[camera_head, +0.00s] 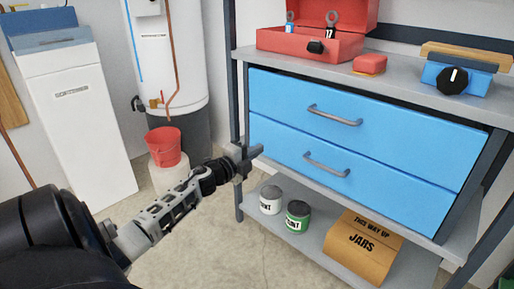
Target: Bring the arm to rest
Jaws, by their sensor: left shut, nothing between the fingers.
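My left arm comes in from the lower left. Its gripper (246,156) is shut and empty, in front of the left post of the workbench. It shows just left of the blue drawers, and I cannot tell how far it is from the post. My right gripper is not in view.
The workbench has a grey top (400,88) and two shut blue drawers (375,135). An open red toolbox (280,42) stands on top. Paint cans (297,216) and a cardboard box (362,248) sit on the lower shelf. A red bucket (163,147) stands left. Floor (215,245) is clear.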

